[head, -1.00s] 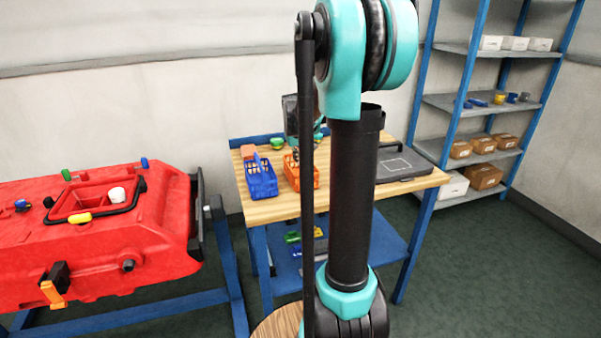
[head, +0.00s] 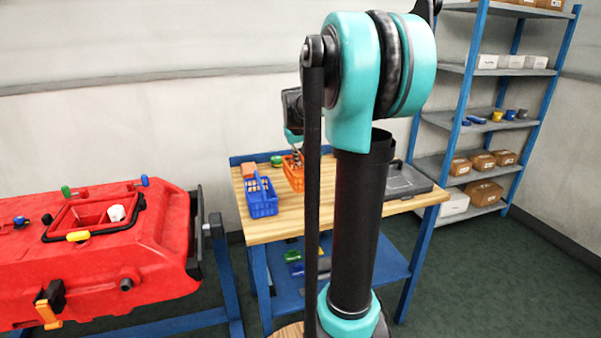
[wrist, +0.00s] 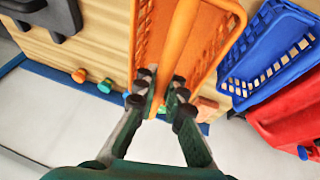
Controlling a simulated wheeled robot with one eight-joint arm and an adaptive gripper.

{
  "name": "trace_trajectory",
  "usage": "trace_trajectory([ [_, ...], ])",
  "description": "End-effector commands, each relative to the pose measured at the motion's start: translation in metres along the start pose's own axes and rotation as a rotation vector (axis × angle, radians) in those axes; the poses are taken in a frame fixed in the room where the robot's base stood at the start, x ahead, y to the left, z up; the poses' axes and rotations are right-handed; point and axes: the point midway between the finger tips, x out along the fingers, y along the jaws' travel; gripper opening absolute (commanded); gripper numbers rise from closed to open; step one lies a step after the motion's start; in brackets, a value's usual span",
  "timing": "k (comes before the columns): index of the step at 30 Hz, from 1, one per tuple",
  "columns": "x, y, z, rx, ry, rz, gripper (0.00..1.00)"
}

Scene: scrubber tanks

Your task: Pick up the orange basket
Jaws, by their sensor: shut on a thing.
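The orange basket (head: 292,178) hangs above the wooden table, right of the blue basket (head: 262,203) in the head view. My gripper (head: 297,158) is over it, partly hidden behind my own arm. In the wrist view the orange basket (wrist: 215,38) shows its slotted walls and a broad handle bar (wrist: 181,42). My gripper (wrist: 161,90) is shut on that handle, with a finger on each side. My arm hides the right part of the basket in the head view.
The blue basket is close beside the orange one. A dark case (head: 405,182) lies on the table's right side. A red tank (head: 150,235) on a blue stand is at left. A shelf rack (head: 455,165) with boxes stands at right.

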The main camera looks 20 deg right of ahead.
Motion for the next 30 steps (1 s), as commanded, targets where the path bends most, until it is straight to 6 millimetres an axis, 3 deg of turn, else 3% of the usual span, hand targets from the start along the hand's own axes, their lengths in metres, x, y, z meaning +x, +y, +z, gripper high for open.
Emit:
trace_trajectory([
  [6,-0.057,0.012,-0.023,0.0,0.0,0.0,0.0],
  [15,-0.107,0.023,-0.045,0.0,0.0,0.0,0.0],
  [21,-0.12,0.026,-0.05,0.0,0.0,0.0,0.0],
  [30,-0.121,0.026,-0.05,0.0,0.0,0.0,0.0],
])
